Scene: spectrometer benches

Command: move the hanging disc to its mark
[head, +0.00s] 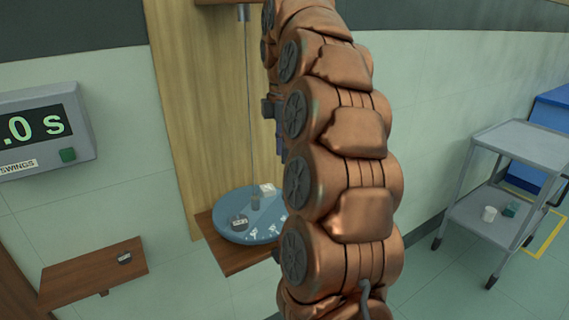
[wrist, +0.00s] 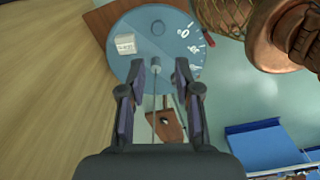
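The blue disc (head: 222,218) with white marks stands over a wooden shelf at the wall in the head view; it also shows in the wrist view (wrist: 135,22). A white block (wrist: 125,44) and, in the head view, a dark labelled piece (head: 239,221) are on the disc. A red pointer (wrist: 210,41) is by the disc's rim. My arm hides the disc's right side.
A timer (head: 45,130) hangs on the wall at the left. Below it, a wooden shelf (head: 75,278) holds a small dark piece (head: 124,258). A wooden board (head: 175,100) backs the wire. A grey cart (head: 520,150) stands at the right, before a blue cabinet (head: 553,112).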

